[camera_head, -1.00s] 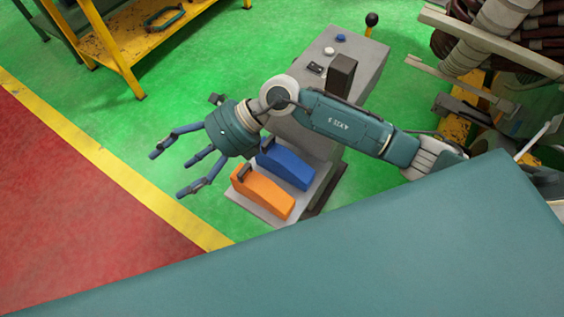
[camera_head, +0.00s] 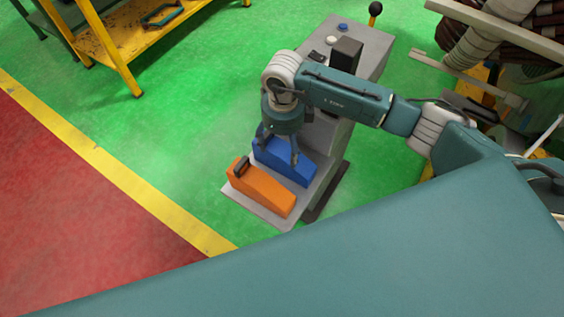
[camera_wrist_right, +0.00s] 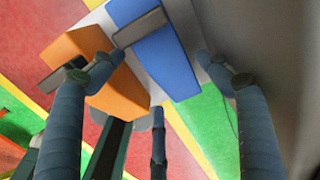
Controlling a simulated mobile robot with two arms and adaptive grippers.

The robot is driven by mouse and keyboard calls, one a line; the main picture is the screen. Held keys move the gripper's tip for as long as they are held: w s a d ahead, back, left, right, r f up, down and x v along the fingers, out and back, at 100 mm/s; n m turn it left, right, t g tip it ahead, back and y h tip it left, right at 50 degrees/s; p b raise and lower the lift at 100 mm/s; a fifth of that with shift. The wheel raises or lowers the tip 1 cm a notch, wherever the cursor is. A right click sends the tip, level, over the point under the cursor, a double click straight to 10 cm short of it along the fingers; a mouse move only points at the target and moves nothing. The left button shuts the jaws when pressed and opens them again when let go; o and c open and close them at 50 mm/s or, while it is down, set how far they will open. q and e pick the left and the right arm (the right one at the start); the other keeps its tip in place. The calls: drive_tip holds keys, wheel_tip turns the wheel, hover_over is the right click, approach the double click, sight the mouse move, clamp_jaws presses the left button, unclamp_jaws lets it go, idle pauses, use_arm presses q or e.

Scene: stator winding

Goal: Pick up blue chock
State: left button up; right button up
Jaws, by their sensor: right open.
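The blue chock (camera_head: 287,163) is a wedge-shaped block with a dark handle, lying on the grey base plate of a machine stand. My right gripper (camera_head: 279,153) points down over it and partly hides its far end. In the right wrist view the blue chock (camera_wrist_right: 166,50) lies between the spread fingers of the right gripper (camera_wrist_right: 160,75), which is open and empty. An orange chock (camera_head: 262,190) lies beside the blue one, and one finger overlaps it in the right wrist view (camera_wrist_right: 95,60). My left gripper is not in view.
The grey control stand (camera_head: 372,50) with buttons rises just behind the chocks, close to my right arm. A yellow shelf (camera_head: 115,40) stands at the upper left. Green floor (camera_head: 180,130) to the left is clear.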

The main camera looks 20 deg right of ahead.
sight(283, 153)
wheel_tip(283, 153, down, 6)
drive_tip(key=b, duration=0.3)
drive_tip(key=shift+f+b, duration=0.25)
drive_tip(key=shift+b, duration=0.05)
drive_tip(key=shift+r, duration=0.1)
drive_tip(key=c, duration=1.1)
